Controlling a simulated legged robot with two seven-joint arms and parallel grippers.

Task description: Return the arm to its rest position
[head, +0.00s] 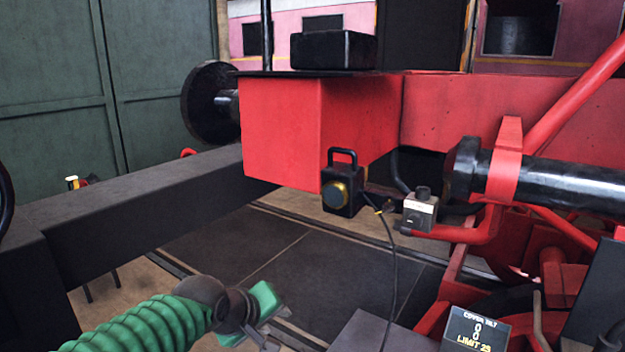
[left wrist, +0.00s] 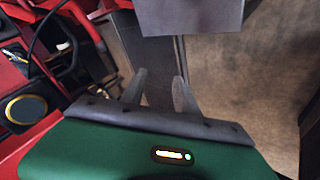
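My left arm (head: 150,325), with a ribbed green sleeve, comes in at the bottom left of the head view. Its green left gripper (head: 262,305) is low over the floor, in front of the red beam and apart from it. In the left wrist view the two grey fingers of the left gripper (left wrist: 158,92) stand apart with nothing seen between them. The gripper is open and empty. My right gripper is not in view.
A red buffer beam (head: 280,130) carries a black lamp (head: 342,190) with a hanging cable. A grey box (head: 420,212) sits beside it. A long dark beam (head: 130,205) runs along the left. A display (head: 475,332) reads cover tilt 8.

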